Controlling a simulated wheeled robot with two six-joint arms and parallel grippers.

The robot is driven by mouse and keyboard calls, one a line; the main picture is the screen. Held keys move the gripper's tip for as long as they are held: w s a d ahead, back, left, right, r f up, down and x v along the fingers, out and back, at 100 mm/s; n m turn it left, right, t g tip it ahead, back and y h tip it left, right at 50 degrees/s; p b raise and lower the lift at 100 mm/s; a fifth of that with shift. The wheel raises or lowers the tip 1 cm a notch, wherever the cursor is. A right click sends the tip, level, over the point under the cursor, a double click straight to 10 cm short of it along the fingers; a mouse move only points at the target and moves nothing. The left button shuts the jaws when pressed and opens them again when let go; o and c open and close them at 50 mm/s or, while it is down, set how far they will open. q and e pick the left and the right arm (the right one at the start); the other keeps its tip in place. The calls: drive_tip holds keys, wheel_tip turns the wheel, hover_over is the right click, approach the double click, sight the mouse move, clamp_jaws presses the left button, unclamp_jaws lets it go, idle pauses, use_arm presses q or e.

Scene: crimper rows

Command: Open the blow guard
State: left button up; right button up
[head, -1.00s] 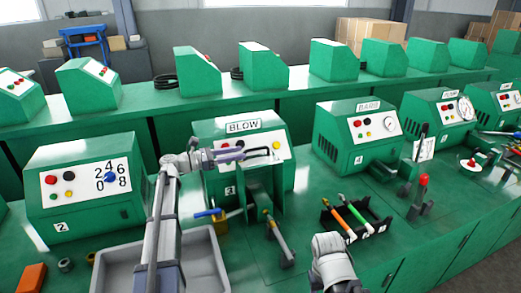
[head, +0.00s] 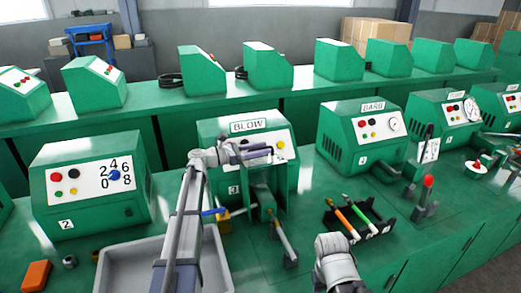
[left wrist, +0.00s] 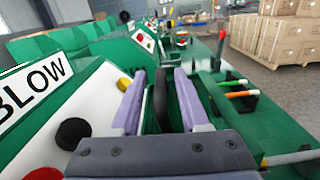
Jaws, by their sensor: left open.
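The blow machine (head: 226,133), a green box labelled BLOW, stands left of centre in the head view. Its green guard (head: 268,177) is in front of its lower face, partly hidden by my arm and gripper. My left gripper (head: 262,152) is at the machine's front, near the guard's top. In the left wrist view its purple fingers (left wrist: 156,102) are open, with a dark upright bar (left wrist: 160,100), seemingly a handle, between them. I cannot tell whether the fingers touch it. My right arm shows at the bottom of the head view, its fingers out of view.
A grey tray (head: 112,265) lies under my left arm. A blue-handled valve (head: 213,212) and a lever (head: 284,240) stand close before the machine. A black rack with coloured-handled tools (head: 377,229) is to the right. The numbered dial machine (head: 62,208) is to the left.

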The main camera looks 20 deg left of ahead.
use_arm(q)
clamp_jaws()
drive_tip(key=shift+r, duration=0.1)
idle(1.2)
